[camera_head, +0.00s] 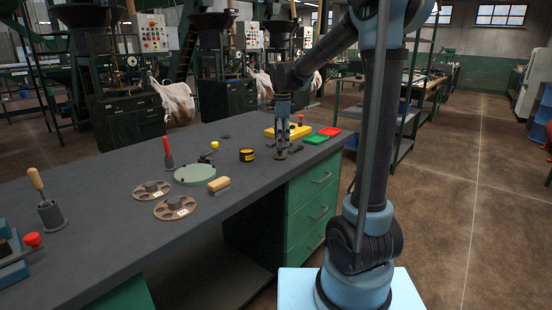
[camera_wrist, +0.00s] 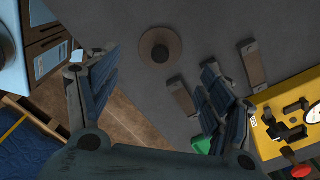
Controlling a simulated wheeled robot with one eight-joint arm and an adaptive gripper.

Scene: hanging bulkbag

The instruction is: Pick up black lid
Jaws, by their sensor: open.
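I cannot tell for certain which piece is the black lid. A round, dark-centred piece with a paler rim (camera_wrist: 160,48) lies on the grey bench in the wrist view, ahead of the gap between my fingers. A black round tub with a yellow label (camera_head: 247,155) stands on the bench in the head view, left of my gripper. My gripper (camera_wrist: 155,88) is open and empty, its fingers spread wide. In the head view my gripper (camera_head: 283,148) points down low over the bench, near small dark pieces that are hard to separate from its fingertips.
Green (camera_head: 316,139) and red (camera_head: 330,131) trays lie near the bench's right end. A pale green disc (camera_head: 194,174), a brush (camera_head: 219,184) and two perforated discs (camera_head: 175,208) lie to the left.

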